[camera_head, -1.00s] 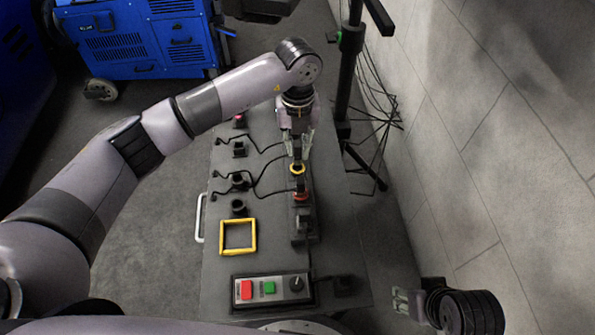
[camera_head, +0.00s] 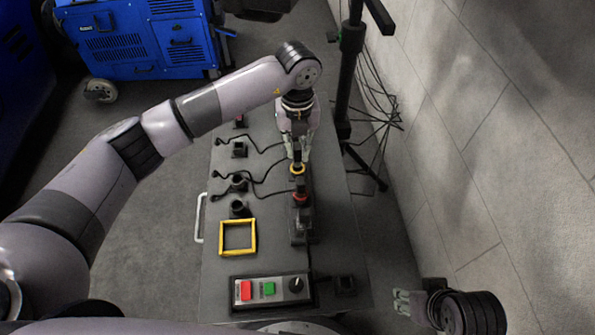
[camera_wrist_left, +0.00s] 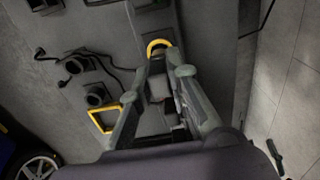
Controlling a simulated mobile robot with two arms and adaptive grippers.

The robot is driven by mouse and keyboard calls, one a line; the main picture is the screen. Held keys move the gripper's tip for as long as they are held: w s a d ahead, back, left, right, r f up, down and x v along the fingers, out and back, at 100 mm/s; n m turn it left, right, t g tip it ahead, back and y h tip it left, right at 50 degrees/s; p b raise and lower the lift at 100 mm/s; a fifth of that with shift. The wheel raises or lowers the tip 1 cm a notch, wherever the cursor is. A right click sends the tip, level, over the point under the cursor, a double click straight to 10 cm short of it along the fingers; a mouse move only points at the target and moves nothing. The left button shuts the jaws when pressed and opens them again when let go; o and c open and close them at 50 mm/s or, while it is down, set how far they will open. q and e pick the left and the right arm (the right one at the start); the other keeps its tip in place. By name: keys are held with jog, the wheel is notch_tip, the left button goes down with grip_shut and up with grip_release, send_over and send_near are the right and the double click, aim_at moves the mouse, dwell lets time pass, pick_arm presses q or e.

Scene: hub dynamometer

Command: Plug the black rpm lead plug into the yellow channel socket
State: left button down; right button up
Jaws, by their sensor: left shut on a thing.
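The yellow channel socket (camera_head: 297,170) is a yellow ring on a dark strip at the right part of the bench. The black rpm lead plug (camera_head: 297,157) stands upright at this ring, between the fingers of my left gripper (camera_head: 298,148), which is shut on it from above. I cannot tell how deep the plug sits. In the left wrist view, the yellow ring (camera_wrist_left: 159,45) shows beside the fingertips of the left gripper (camera_wrist_left: 171,68); the plug is hard to make out there. My right gripper (camera_head: 402,302) is off the bench at the lower right, its jaw gap unclear.
A red-ringed socket (camera_head: 301,197) with a dark plug sits just in front of the yellow one. Black leads (camera_head: 265,180) run from holders on the left. A yellow square frame (camera_head: 238,237) and a button box (camera_head: 271,289) lie nearer. A stand (camera_head: 347,90) rises behind, right.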

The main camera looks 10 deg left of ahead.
pick_arm(q)
jog(key=shift+f, duration=0.2)
pick_arm(e)
jog(key=shift+f, duration=0.1)
pick_arm(q)
jog(key=shift+f+b, duration=0.55)
jog(key=shift+f, duration=0.25)
jog(key=shift+f+b, duration=0.35)
jog(key=shift+f, duration=0.2)
pick_arm(e)
jog(key=shift+w+a+f+t, duration=0.15)
jog(key=shift+w+f+t, duration=0.1)
jog(key=shift+w, duration=0.2)
jog(key=shift+w+a+f+t, duration=0.1)
jog(key=shift+w+f+t, duration=0.1)
jog(key=shift+w, duration=0.2)
pick_arm(q)
jog(key=c, duration=1.5)
grip_release()
jog(key=shift+r, duration=0.1)
jog(key=shift+o, duration=0.2)
notch_tip(320, 180, up, 12)
pick_arm(e)
jog(key=shift+s, duration=0.1)
